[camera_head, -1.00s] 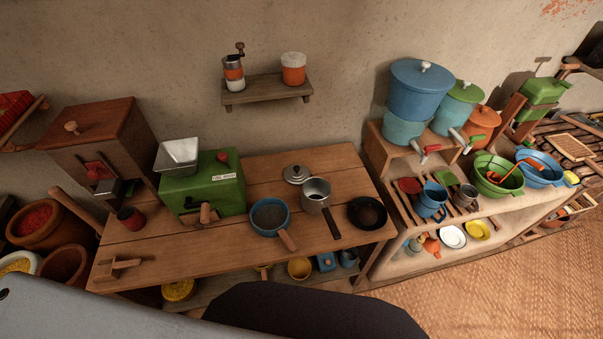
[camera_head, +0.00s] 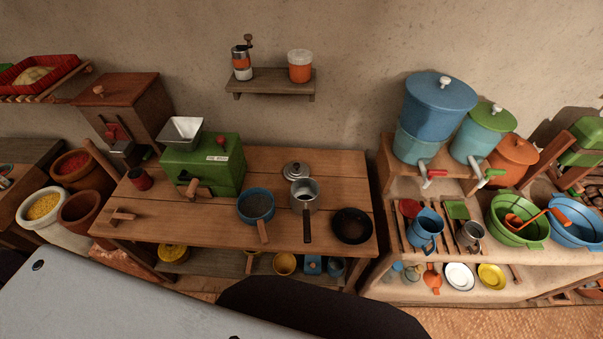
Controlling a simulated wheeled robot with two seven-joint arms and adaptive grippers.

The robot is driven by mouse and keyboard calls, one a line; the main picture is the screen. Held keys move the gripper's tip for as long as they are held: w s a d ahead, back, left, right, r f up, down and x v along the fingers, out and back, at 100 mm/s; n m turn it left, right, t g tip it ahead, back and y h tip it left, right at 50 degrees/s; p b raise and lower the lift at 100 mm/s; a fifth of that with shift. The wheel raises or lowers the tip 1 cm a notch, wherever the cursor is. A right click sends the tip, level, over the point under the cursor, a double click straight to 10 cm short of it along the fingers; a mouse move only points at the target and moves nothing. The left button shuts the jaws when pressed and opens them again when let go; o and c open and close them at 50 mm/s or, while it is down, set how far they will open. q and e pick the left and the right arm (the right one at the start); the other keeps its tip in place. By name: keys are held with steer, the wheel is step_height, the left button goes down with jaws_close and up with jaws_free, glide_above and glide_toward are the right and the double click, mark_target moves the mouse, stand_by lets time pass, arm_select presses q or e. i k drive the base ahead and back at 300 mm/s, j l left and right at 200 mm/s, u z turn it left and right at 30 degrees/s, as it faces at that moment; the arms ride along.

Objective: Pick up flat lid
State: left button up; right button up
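A flat silver lid (camera_head: 296,170) with a dark knob lies on the wooden table (camera_head: 200,224), just behind a small silver saucepan (camera_head: 304,194). The lid looks apart from the wall, and the saucepan's rim is close in front of it. The saucepan's dark handle points toward me. Neither of my grippers is in view, so I cannot see whether they are open or shut.
A blue pan (camera_head: 256,205) and a black pan (camera_head: 352,226) flank the saucepan. A green mill (camera_head: 205,163) stands to the left. A wall shelf (camera_head: 270,84) hangs above. A clay counter (camera_head: 445,297) with blue dispensers (camera_head: 440,105) is at right.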

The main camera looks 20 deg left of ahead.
mark_target(295, 171)
steer(key=l+u, duration=0.2)
steer(key=l, duration=0.5)
steer(key=l+u, duration=0.2)
steer(key=l, duration=0.45)
steer(key=k+l+u, duration=0.1)
steer(key=l+u, duration=0.15)
steer(key=l, duration=0.45)
